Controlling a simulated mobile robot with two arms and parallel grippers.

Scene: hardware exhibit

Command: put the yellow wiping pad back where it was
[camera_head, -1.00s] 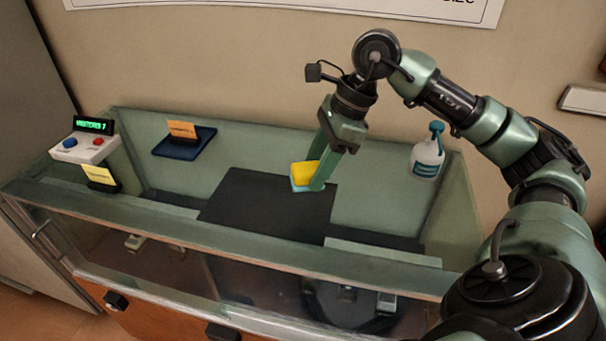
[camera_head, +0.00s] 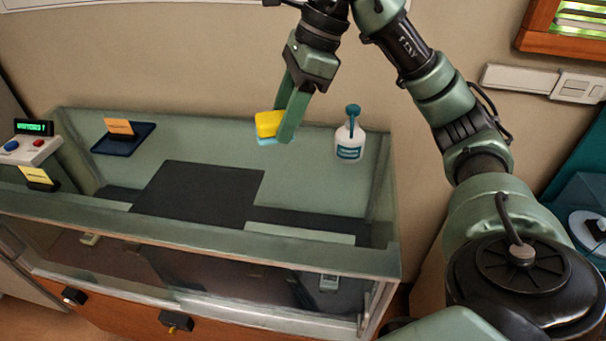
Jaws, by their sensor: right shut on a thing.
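The yellow wiping pad (camera_head: 268,123) has a light blue underside. My right gripper (camera_head: 280,122) is shut on it, its green fingers reaching down from above. The pad appears to be held up over the back part of the green display case (camera_head: 120,217), behind the dark mat (camera_head: 200,193) and left of the spray bottle. Its exact height is hard to tell. The finger in front hides the pad's right part. My left gripper is not in view.
A white spray bottle (camera_head: 350,142) with a teal top stands at the case's back right. A dark blue tray (camera_head: 124,139) with an orange card (camera_head: 119,127) is at the back left. A counter box (camera_head: 30,150) with buttons stands at the far left. The dark mat is bare.

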